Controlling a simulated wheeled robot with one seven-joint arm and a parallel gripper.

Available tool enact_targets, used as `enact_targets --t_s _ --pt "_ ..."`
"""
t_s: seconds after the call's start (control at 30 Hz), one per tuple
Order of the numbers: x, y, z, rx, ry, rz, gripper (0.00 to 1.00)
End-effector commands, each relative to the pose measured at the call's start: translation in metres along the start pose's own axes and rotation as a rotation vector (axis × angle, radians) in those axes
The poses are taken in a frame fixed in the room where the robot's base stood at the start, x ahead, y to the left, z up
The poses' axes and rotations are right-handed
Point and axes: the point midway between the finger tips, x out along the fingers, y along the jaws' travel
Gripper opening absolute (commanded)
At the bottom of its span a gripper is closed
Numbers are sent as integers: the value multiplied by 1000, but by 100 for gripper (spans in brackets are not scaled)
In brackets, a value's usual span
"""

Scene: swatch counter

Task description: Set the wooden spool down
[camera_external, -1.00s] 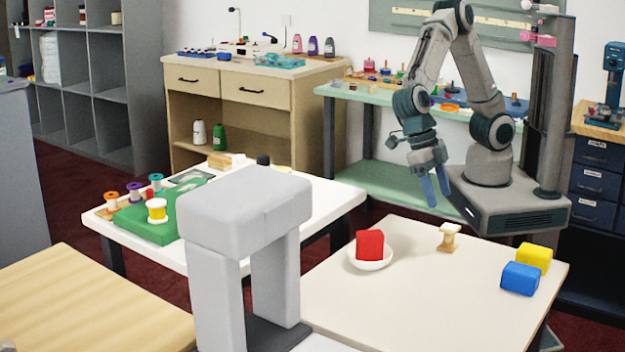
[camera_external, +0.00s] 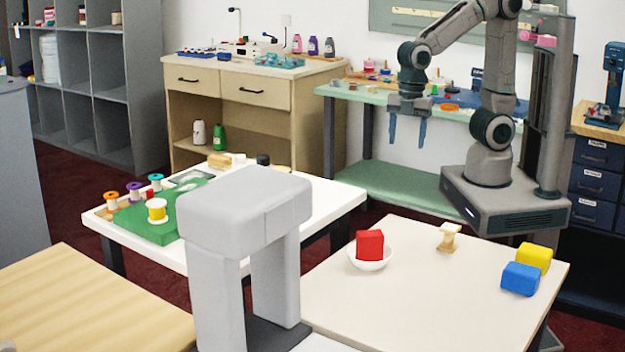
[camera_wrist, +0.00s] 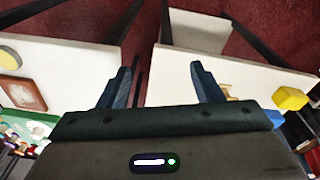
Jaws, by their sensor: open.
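The wooden spool (camera_external: 448,237) stands upright on the cream table (camera_external: 400,300), behind and to the right of a white bowl (camera_external: 370,264) that holds a red cube (camera_external: 369,244). My gripper (camera_external: 407,132) is open and empty. It is raised in the air well above and behind the spool, with its blue fingers pointing down, apart from everything. In the wrist view the two fingers (camera_wrist: 164,88) are spread with nothing between them.
A yellow block (camera_external: 534,257) and a blue block (camera_external: 521,278) sit at the table's right side. A grey arch (camera_external: 245,215) stands at its left. A white table (camera_external: 335,195) with colored spools on a green board (camera_external: 135,222) lies further left. The cream table's front middle is clear.

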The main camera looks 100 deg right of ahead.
Motion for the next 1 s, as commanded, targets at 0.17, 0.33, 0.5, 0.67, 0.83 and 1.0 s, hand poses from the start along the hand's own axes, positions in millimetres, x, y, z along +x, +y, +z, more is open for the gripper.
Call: enact_targets --t_s 0.17,0.33,0.5,0.67,0.83,1.0 --pt "-19 8 81 523 33 104 60" --pt "-23 3 131 882 83 146 60" --pt "-23 -1 150 1037 110 156 60" --pt "-23 -2 152 1056 112 156 60" --pt "-25 -2 151 1053 112 157 60" --pt "-34 -2 151 1050 114 158 60"
